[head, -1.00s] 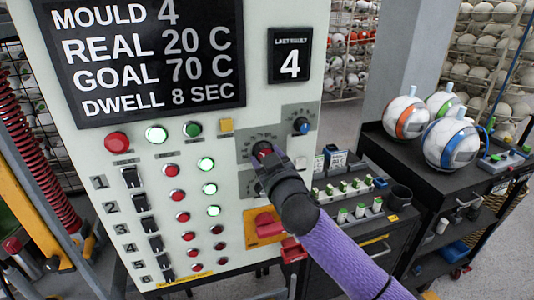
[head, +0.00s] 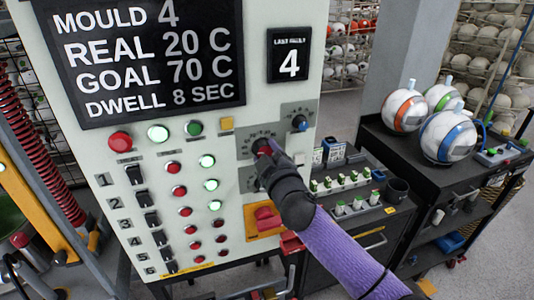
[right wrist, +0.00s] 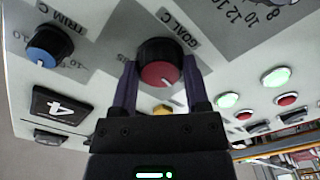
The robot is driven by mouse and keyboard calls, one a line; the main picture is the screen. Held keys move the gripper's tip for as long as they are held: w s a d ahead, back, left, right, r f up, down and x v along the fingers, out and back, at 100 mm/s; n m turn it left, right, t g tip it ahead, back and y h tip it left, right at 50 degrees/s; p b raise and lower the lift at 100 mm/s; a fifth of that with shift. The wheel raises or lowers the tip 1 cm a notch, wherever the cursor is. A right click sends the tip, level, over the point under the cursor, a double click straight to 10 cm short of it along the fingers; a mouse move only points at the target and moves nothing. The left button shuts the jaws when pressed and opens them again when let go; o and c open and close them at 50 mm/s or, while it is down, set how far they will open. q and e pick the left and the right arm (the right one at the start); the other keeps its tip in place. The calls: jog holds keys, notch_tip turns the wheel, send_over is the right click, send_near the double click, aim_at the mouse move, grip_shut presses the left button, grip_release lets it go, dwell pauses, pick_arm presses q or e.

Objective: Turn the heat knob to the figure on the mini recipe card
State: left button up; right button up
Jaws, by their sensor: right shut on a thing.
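The heat knob (right wrist: 158,70), red-faced with a black skirt and labelled GOAL C, is on the pale control panel (head: 190,105). My right gripper (right wrist: 160,85) is shut on it, one finger on each side. The knob's white mark points down and slightly right in the right wrist view. In the head view the knob (head: 263,146) is partly covered by my right gripper (head: 268,152). The display (head: 150,55) reads MOULD 4, REAL 20 C, GOAL 70 C, DWELL 8 SEC. I cannot pick out a readable recipe card. My left gripper is out of view.
A blue TRIM C knob (right wrist: 50,48) sits beside the heat knob. A red switch (head: 265,217) on a yellow plate is below my right gripper. Lit buttons and black switches fill the panel's left. A dark cart (head: 345,235) and a ball trolley (head: 440,170) stand right.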

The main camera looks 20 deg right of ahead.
dwell(0.3)
jog(key=o, duration=1.3)
jog(key=s, duration=1)
jog(key=shift+d+b, duration=0.15)
jog(key=shift+b, duration=0.15)
